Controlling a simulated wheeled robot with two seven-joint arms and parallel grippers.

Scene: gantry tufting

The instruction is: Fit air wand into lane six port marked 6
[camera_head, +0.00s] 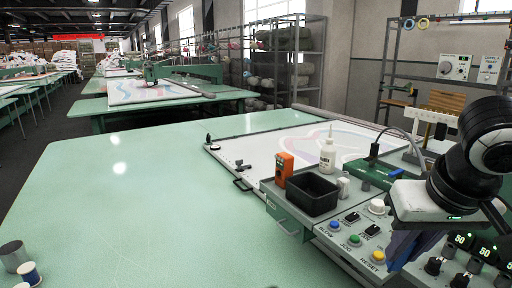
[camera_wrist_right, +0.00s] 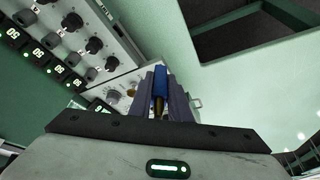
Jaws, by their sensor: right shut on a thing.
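My right gripper (camera_head: 402,248) reaches in from the right over the control console and points down. In the right wrist view its dark fingers (camera_wrist_right: 162,100) are shut on a slim blue piece with a brass-coloured part, which I take to be the air wand (camera_wrist_right: 159,82). The wand lies between the fingers and is mostly hidden by them. A pale panel (camera_wrist_right: 117,88) with small round fittings shows just beyond the fingers. I cannot read a 6 on it, and cannot tell whether the wand touches it. The left gripper is not in view.
The console (camera_head: 292,216) carries a black bin (camera_head: 312,195), orange device (camera_head: 283,169), white bottle (camera_head: 328,154) and several buttons. Knobs and lit displays (camera_head: 462,241) sit below my right wrist. The green table (camera_head: 140,190) is mostly clear, with spools (camera_head: 29,273) at lower left.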

